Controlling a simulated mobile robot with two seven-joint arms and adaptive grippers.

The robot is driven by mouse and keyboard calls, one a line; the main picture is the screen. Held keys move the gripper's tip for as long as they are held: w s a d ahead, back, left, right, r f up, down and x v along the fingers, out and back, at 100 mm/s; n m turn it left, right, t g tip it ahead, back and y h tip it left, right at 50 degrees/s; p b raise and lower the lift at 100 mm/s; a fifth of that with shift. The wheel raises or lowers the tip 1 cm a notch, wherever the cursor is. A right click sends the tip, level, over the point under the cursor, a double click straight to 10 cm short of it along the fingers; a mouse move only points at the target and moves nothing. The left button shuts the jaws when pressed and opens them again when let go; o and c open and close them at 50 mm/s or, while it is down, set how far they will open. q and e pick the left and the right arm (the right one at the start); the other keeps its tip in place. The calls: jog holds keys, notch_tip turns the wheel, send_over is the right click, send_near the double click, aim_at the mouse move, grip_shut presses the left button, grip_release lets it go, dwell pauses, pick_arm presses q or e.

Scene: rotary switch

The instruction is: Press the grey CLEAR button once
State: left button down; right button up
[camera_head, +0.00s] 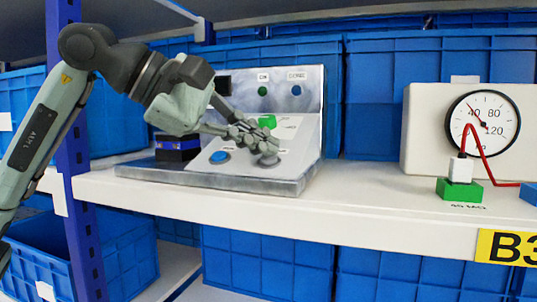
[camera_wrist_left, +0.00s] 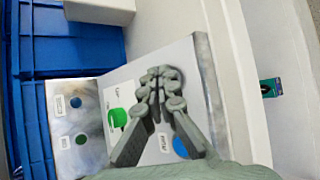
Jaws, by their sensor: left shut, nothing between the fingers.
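The sloped control panel (camera_head: 300,138) stands on the shelf in the head view. Its grey button (camera_head: 268,160) is at the lower right of the sloped face, partly covered by my fingers. My left gripper (camera_head: 262,143) is shut and empty, with its fingertips just over the grey button; I cannot tell whether they touch it.
A black box with a blue band (camera_head: 178,148) stands left of the panel. A gauge (camera_head: 482,122) and a green block (camera_head: 459,190) are to the right. Shelf between is clear.

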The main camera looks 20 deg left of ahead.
pick_arm(q)
jog(key=shift+s+r, duration=0.2)
jog(key=shift+r, duration=0.35)
jog(key=r+p, duration=0.1)
jog(key=s+r+p, duration=0.1)
jog(key=r, duration=0.1)
jog(key=s+r+p, duration=0.1)
jog(key=p, duration=0.1)
jog(key=shift+r, duration=0.3)
dwell(0.4)
